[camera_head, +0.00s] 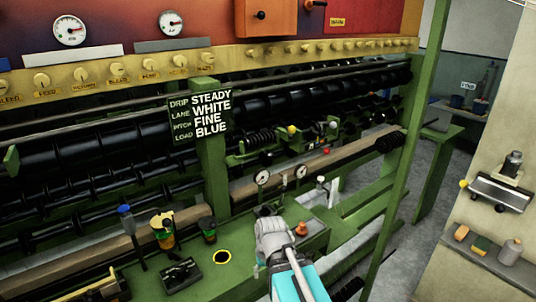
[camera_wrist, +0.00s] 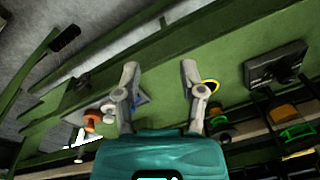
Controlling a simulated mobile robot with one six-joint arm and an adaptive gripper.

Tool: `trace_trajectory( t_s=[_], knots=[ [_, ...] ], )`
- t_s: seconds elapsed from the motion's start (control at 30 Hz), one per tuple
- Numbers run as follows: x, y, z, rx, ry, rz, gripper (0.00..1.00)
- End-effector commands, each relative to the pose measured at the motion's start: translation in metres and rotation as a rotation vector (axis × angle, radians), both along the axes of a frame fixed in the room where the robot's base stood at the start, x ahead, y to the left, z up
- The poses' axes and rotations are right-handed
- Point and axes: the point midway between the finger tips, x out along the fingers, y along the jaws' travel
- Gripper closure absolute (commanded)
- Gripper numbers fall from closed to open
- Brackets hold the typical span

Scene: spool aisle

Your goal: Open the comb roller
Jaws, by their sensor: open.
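The machine carries long black rollers (camera_head: 300,100) in a green frame. No part is labelled comb roller, so I cannot tell which one it is. A dark ridged piece (camera_head: 262,138) sits on a green carriage with a yellow knob (camera_head: 292,129). My gripper (camera_head: 268,212) is above the green bench at the front, beside an orange knob (camera_head: 301,229) on a small plate. In the wrist view my gripper (camera_wrist: 160,75) has its fingers apart with nothing between them. The orange knob also shows there, left of the fingers (camera_wrist: 92,120).
A sign (camera_head: 205,118) reads drip steady, lane white, pitch fine, load blue. A green post (camera_head: 405,170) stands right of my gripper.

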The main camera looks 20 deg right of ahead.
Motion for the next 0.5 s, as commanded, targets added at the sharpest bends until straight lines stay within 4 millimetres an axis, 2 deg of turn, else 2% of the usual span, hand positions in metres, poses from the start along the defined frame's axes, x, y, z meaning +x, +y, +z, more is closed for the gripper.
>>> trace_trajectory(
  t_s=[0.03, 0.1, 0.27, 0.5],
  knots=[
    [0.009, 0.002, 0.001, 0.036, -0.023, -0.039, 0.29],
    [0.022, 0.007, 0.004, 0.104, -0.061, -0.112, 0.19],
    [0.061, 0.016, 0.018, 0.313, -0.156, -0.339, 0.19],
    [0.124, 0.014, 0.057, 0.694, -0.256, -0.738, 0.19]
  ],
)
